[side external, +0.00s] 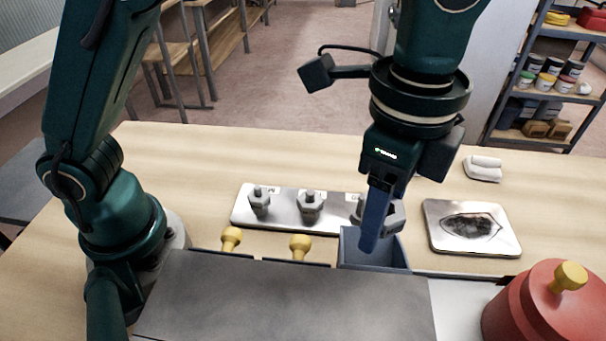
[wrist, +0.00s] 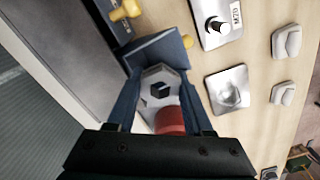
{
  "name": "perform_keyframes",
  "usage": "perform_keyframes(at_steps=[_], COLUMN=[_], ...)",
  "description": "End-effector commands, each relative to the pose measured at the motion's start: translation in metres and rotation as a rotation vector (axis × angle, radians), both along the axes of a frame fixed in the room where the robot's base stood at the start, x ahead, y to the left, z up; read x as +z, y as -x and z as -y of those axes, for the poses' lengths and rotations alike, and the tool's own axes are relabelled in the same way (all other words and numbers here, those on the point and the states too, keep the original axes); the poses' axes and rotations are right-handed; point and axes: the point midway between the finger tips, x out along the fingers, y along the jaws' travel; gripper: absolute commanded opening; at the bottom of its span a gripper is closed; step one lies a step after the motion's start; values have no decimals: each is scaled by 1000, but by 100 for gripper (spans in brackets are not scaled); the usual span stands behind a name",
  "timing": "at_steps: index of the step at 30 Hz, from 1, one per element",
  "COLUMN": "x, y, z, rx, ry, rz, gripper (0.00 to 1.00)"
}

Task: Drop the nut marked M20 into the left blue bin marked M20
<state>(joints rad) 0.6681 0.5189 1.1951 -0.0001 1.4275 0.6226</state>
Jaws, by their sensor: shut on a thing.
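My gripper (side external: 378,228) is shut on a grey hex nut (wrist: 160,75). In the wrist view the nut sits between the two blue fingers, its hole facing the camera. In the side view the nut (side external: 396,215) is partly hidden behind a finger. An open blue bin (side external: 392,253) lies just below the gripper, and the fingertips overlap its opening in the picture. It also shows beyond the nut in the wrist view (wrist: 152,52). I cannot read a marking on the nut or the bin. An M20 label shows on a metal plate (wrist: 240,30) beside a dark post.
The metal plate (side external: 285,222) also carries two nuts on posts. Yellow knobs (side external: 300,244) stand left of the bin. A metal tray (side external: 450,240), white pieces (side external: 483,168) and a red pot (side external: 545,310) are to the right. A grey surface (side external: 280,300) fills the front.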

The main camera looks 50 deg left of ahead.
Motion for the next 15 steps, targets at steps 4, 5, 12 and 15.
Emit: perform_keyframes(at_steps=[4, 5, 12, 15], x=[-3, -4, -8, -10], y=[0, 0, 0, 0], z=[0, 0, 0, 0], rx=[0, 0, 0, 0], ry=[0, 0, -1, 0], rz=[0, 0, 0, 0], gripper=[0, 0, 0, 0])
